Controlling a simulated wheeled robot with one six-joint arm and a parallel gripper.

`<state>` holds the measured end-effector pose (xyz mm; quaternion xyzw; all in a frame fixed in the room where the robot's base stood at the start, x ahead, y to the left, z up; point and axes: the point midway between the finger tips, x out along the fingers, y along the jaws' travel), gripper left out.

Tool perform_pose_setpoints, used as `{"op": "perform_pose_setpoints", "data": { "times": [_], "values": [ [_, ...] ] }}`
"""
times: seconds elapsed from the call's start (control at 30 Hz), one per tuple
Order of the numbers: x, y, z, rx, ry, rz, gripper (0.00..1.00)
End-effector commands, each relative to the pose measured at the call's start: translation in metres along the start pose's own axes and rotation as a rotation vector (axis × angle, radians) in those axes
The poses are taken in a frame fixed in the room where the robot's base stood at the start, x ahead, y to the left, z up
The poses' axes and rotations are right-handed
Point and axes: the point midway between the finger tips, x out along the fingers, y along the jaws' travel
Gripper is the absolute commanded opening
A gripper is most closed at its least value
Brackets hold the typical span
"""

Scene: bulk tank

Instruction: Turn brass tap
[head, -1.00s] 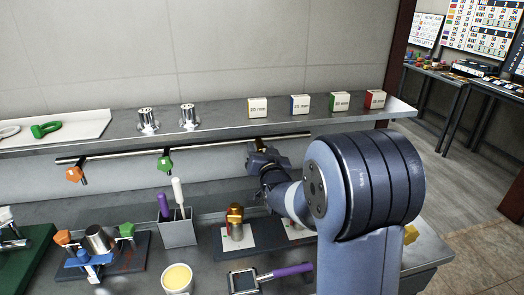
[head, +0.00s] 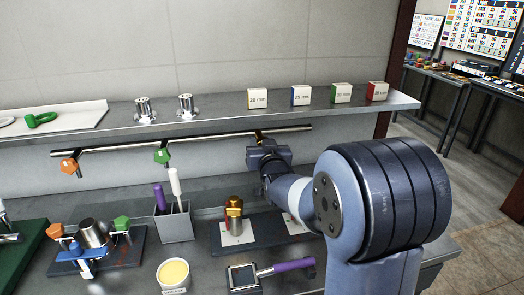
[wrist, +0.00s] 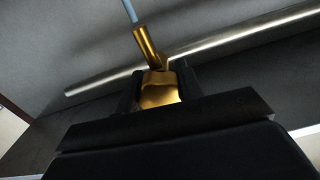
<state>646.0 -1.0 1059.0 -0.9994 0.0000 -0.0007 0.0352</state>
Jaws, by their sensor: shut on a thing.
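The brass tap (wrist: 149,46) shows in the wrist view, with a gold-coloured arm rising from a wider brass part low in the frame. A thin pale-blue rod or tube meets its top end. My gripper (wrist: 158,88) is shut on the wider brass part, with a dark jaw on each side. In the head view my gripper (head: 266,154) is at the right part of the steel rail (head: 215,141).
Orange (head: 69,165) and green (head: 161,156) taps hang on the rail to the left. Below stand a tool holder (head: 176,228), a brass-topped fitting (head: 234,209), a yellow-filled cup (head: 173,277) and a purple-handled device (head: 245,277). Small boxes (head: 300,95) line the shelf above.

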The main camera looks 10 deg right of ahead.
Motion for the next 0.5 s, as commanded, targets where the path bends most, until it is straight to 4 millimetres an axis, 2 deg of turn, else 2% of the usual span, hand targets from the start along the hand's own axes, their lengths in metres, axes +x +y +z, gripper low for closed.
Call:
{"op": "perform_pose_setpoints", "data": {
  "times": [0.37, 0.4, 0.5],
  "values": [
    [0.0, 0.0, -0.0009, -0.028, 0.0, 0.0, 0.13],
    [0.0, 0.0, -0.0009, -0.028, 0.0, 0.0, 0.37],
    [0.0, 0.0, -0.0008, -0.027, 0.0, 0.0, 0.45]
  ]
}}
